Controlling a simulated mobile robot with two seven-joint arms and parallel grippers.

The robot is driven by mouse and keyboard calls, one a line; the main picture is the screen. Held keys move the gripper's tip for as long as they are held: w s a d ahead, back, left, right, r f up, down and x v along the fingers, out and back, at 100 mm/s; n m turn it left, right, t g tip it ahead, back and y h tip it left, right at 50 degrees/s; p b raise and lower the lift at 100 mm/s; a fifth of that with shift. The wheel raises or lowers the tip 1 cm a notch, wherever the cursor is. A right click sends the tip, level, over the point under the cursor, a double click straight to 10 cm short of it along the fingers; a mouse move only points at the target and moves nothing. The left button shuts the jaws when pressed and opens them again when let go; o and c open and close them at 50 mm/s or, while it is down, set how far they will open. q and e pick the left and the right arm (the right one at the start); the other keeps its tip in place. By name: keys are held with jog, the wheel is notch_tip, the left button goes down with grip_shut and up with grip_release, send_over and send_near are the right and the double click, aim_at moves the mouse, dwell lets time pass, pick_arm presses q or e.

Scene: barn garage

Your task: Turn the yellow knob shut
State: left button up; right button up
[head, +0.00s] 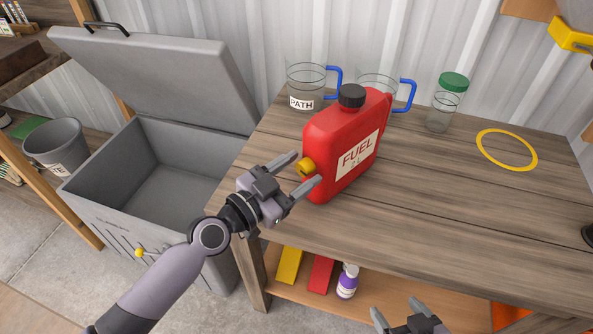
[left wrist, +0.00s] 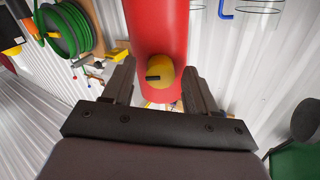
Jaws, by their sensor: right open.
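The yellow knob (head: 306,167) sticks out of the left end of a red fuel can (head: 328,135) with a black cap, standing on the workbench. My left gripper (head: 306,172) is at that end, its open fingers on either side of the knob. In the left wrist view the knob (left wrist: 160,77) lies between the fingers, with visible gaps on both sides. A short dark bar on its face lies about level in that view. My right gripper (head: 408,310) is open and empty at the bottom edge, in front of the bench; only its tip end shows.
Two clear jugs with blue handles, one labelled PATH (head: 303,88), stand behind the can. A green-lidded jar (head: 446,105) and a yellow ring (head: 507,150) are to the right. An open grey bin (head: 95,190) stands left of the bench.

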pick_arm(q)
jog(key=c, duration=0.9)
jog(key=shift+c, duration=0.2)
jog(key=shift+n, duration=0.4)
jog(key=n, duration=0.2)
jog(key=shift+n+b, duration=0.3)
jog(key=shift+n, duration=0.1)
jog(key=n, duration=0.5)
jog(key=shift+n, duration=0.3)
jog(key=n, duration=0.4)
jog(key=shift+n, duration=0.3)
jog(key=n, duration=0.4)
